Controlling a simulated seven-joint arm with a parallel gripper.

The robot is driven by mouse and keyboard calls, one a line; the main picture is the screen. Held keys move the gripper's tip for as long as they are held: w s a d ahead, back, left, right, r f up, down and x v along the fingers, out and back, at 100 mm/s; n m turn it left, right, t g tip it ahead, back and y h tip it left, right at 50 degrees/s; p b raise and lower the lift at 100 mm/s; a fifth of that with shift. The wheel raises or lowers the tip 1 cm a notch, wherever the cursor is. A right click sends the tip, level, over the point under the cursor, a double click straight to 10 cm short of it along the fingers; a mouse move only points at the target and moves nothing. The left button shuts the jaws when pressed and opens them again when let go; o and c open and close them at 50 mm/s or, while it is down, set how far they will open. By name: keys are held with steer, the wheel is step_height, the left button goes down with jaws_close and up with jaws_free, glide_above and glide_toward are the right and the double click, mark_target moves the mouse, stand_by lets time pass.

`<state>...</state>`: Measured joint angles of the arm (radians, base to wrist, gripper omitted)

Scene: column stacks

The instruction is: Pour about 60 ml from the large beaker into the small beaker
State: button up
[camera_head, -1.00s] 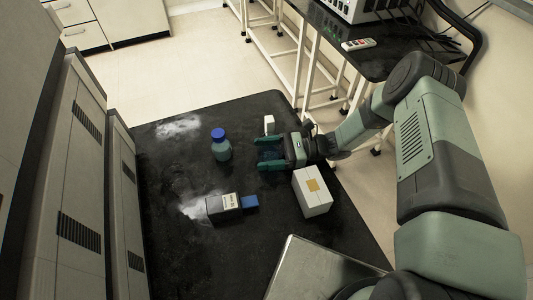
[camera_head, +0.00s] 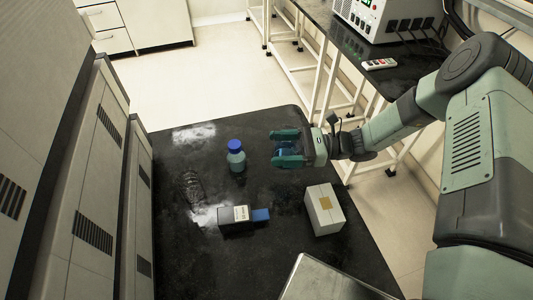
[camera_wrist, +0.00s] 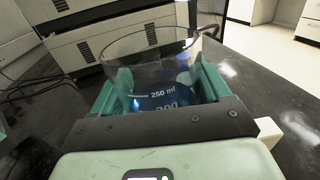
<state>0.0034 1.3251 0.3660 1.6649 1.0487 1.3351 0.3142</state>
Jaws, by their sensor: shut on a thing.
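My gripper (camera_head: 288,148) is shut on the large beaker, a clear glass cylinder with blue liquid; in the head view the beaker (camera_head: 287,149) shows only as blue between the green fingers. In the wrist view the large beaker (camera_wrist: 152,58) stands between both fingers, looks about upright, and has a white 250 ml mark with the liquid around and below it. A faint clear glass outline (camera_head: 193,187) on the left of the black table may be the small beaker; its shape is hard to make out.
Grey cabinets line the left.

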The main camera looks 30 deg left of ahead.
steer(key=shift+r, duration=0.3)
steer(key=shift+s+a+r, duration=0.1)
steer(key=shift+s+a, duration=0.1)
steer(key=shift+a, duration=0.05)
steer(key=s+a, duration=0.4)
steer(key=s, duration=0.5)
steer(key=s+a+f, duration=0.1)
steer(key=s+a, duration=0.3)
steer(key=s, duration=0.5)
steer(key=s+a+f, duration=0.1)
steer(key=s+a, duration=0.4)
steer(key=s, duration=0.4)
steer(key=shift+f, duration=0.25)
steer(key=shift+w+a, duration=0.1)
steer(key=shift+w, duration=0.1)
steer(key=shift+w+a+r+m, duration=0.2)
steer(key=shift+w+a+m, duration=0.35)
steer(key=shift+m, duration=1.15)
steer(key=shift+w+a+r+m, duration=0.25)
steer(key=shift+w+m, duration=0.45)
steer(key=shift+m, duration=1)
steer(key=shift+w+a+r+m, duration=0.3)
steer(key=shift+w+m, duration=0.35)
steer(key=shift+m, duration=1.05)
